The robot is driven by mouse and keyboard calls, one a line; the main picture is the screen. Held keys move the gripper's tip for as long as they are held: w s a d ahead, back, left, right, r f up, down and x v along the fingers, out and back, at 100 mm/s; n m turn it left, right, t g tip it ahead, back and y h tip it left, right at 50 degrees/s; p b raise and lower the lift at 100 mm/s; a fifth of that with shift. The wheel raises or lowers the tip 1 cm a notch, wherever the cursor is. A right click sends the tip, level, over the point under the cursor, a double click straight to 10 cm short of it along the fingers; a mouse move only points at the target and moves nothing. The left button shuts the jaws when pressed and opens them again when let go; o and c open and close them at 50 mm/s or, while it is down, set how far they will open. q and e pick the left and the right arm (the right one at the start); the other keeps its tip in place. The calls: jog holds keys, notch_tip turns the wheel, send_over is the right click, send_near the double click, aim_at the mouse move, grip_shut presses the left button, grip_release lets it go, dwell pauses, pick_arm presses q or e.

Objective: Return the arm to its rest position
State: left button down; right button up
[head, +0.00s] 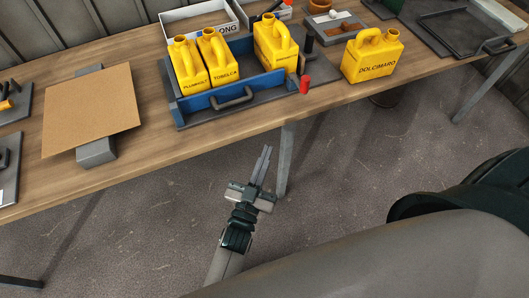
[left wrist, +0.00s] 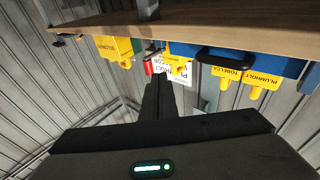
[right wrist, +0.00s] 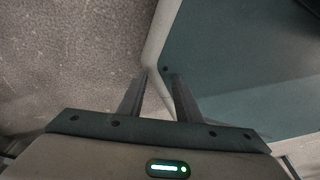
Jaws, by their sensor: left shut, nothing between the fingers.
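My left gripper (head: 267,152) is shut and empty, held out in front of the table and below its top, with the floor behind it. Its closed fingers also show in the left wrist view (left wrist: 157,82). My right gripper (right wrist: 160,76) shows only in the right wrist view. Its two fingers are apart with nothing between them. Yellow jerry cans PLUMHOLT (head: 188,66) and TOBELCA (head: 216,60) stand at the left of a blue tray (head: 222,99). Another yellow can (head: 277,46) stands at the tray's right. DOLCIMARO (head: 372,57) stands on the table right of the tray.
The wooden table (head: 345,99) runs across behind my left gripper, with a table leg (head: 286,160) close by. A red object (head: 305,85) is near its front edge. A brown board (head: 92,110) lies at left, a black tray (head: 466,32) at right. Floor in front is clear.

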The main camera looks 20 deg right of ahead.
jog(key=shift+s+d, duration=0.3)
